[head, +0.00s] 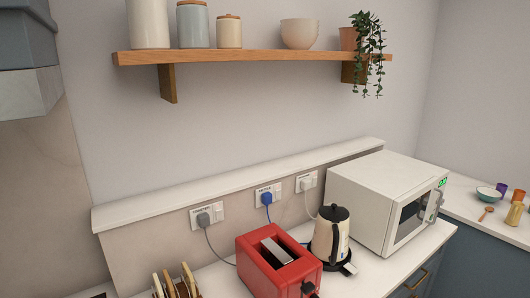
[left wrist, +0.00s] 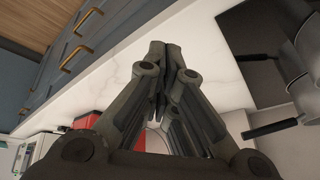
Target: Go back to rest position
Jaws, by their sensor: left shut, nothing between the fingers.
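My left gripper (left wrist: 160,62) shows in the left wrist view with its fingertips together and nothing between them. It is over the pale marble counter (left wrist: 215,45), near the counter's front edge. Neither gripper shows in the head view, and my right gripper is in neither view.
In the head view a red toaster (head: 278,262), a kettle (head: 329,238) and a white microwave (head: 385,198) stand on the counter below three plugged sockets. A wooden shelf (head: 240,56) holds jars, bowls and a plant. In the left wrist view dark-handled pans (left wrist: 285,70) lie at right.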

